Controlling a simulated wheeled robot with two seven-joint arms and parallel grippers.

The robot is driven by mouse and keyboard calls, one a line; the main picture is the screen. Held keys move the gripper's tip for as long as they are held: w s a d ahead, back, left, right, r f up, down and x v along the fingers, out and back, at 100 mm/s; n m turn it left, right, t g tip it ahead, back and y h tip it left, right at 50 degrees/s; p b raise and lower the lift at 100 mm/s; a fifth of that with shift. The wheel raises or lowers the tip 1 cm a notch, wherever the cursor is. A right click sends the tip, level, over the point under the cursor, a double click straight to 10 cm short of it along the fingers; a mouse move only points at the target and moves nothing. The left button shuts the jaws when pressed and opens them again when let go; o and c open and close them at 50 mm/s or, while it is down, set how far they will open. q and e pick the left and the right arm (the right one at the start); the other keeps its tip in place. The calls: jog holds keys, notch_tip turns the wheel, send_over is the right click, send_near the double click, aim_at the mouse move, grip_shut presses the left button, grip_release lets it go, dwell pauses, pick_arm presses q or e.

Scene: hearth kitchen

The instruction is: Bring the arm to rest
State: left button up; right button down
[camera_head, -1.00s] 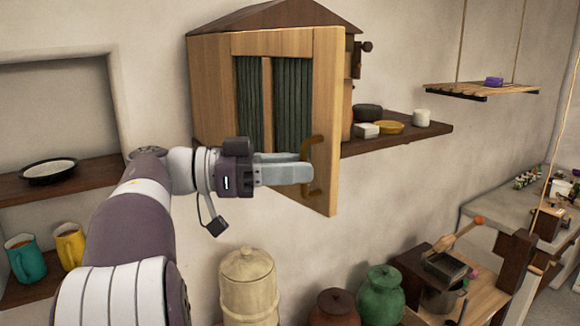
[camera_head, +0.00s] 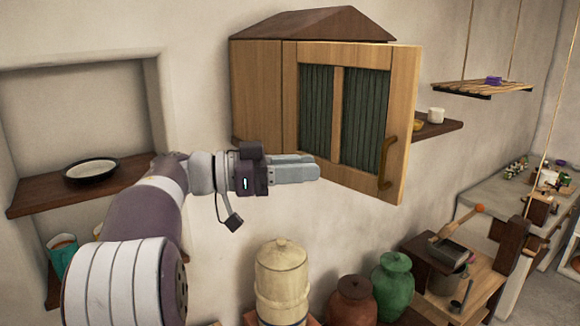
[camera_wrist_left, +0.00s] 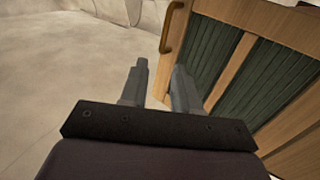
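My left arm (camera_head: 140,225) reaches in from the left in the head view. Its gripper (camera_head: 318,168) points right, in front of the wall cabinet's door (camera_head: 345,57). In the wrist view the left gripper's two fingers (camera_wrist_left: 160,68) stand apart with nothing between them. The door has a wooden frame and dark green slatted panels, and it stands ajar. Its bronze handle (camera_head: 388,162) is to the right of the fingertips, apart from them; the handle also shows in the wrist view (camera_wrist_left: 171,27). My right gripper is in neither view.
Below stand a cream jar (camera_head: 282,280), a brown pot (camera_head: 351,300) and a green pot (camera_head: 393,287). A niche at left holds a plate (camera_head: 91,170) and mugs.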

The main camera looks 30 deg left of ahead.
pick_arm(q)
jog(key=w+a+f+n+t+y, duration=0.3)
jog(key=w+a+n+t+y, duration=0.2)
jog(key=w+a+t+y, duration=0.4)
jog(key=s+a+f+n+g+y+b, duration=0.1)
jog(key=a+f+n+g+y+b, duration=0.15)
jog(key=f+y, duration=0.45)
jog(key=s+a+f+n+g+y+b, duration=0.1)
jog(key=a+f+n+g+y+b, duration=0.2)
jog(key=f, duration=0.7)
jog(key=s+d+f+n+g+h+b, duration=0.1)
jog(key=s+d+f+g, duration=0.25)
jog(key=f, duration=0.35)
jog(key=s+d+f+g+b, duration=0.2)
jog(key=s+f, duration=0.2)
jog(key=f, duration=0.4)
jog(key=s+d+f+n+g+h+b, duration=0.1)
jog(key=s+d+f+g, duration=0.1)
jog(key=s+f, duration=0.35)
jog(key=s+d+f+m+g+h+b, duration=0.1)
jog(key=s+d+f+g+b, duration=0.4)
jog(key=s+d+f, duration=0.6)
notch_tip(320, 180, down, 4)
jog(key=d+h+b, duration=0.1)
jog(key=d+b, duration=0.1)
jog(key=shift+d+m, duration=0.3)
jog(key=shift+m, duration=0.05)
